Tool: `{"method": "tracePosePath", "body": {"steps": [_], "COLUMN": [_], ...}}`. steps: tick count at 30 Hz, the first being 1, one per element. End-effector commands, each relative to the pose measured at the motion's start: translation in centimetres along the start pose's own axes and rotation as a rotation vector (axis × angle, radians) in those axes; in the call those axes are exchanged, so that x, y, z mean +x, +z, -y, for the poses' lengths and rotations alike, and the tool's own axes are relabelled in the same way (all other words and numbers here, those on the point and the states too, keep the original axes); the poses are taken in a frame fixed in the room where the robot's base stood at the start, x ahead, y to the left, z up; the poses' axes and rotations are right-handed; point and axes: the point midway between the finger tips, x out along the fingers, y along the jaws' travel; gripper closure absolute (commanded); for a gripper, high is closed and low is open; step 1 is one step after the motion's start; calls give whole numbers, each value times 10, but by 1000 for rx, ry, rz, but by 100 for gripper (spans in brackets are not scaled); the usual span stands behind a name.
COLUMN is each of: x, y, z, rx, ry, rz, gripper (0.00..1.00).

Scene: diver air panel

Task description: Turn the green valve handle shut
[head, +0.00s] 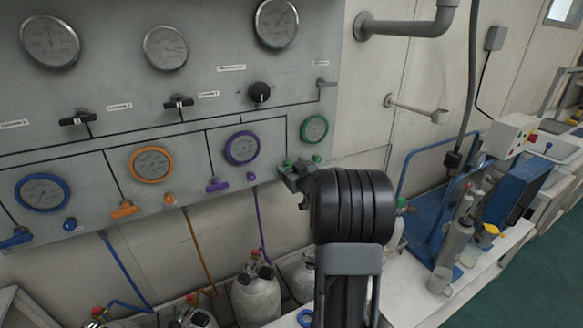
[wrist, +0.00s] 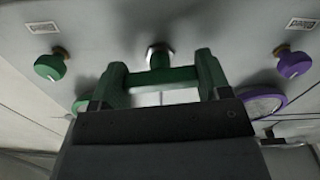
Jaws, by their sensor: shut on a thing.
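The green valve handle (head: 287,167) is at the lower right of the grey panel, below the green-ringed gauge (head: 314,129). In the wrist view the handle (wrist: 165,76) is a green bar on a metal stem, lying about level across the picture. My gripper (head: 297,178) is at the handle and partly covers it in the head view. In the wrist view my gripper (wrist: 162,84) has one finger at each end of the bar, shut on it. My wrist hides part of the panel below.
A purple handle (head: 217,185) and an orange handle (head: 124,209) sit to the left on the panel. A small green knob (wrist: 50,67) and a purple knob (wrist: 293,65) flank the handle. Gas cylinders (head: 255,296) stand below. A blue-framed cart (head: 430,215) is on the right.

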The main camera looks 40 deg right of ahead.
Motion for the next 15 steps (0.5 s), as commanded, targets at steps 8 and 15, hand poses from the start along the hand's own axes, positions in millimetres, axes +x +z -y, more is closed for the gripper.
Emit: {"method": "tracePosePath", "body": {"steps": [8, 15], "x": [0, 0], "y": [0, 0], "z": [0, 0], "rx": [126, 172], "ry": [-1, -1], "rz": [0, 0], "gripper": [53, 53]}}
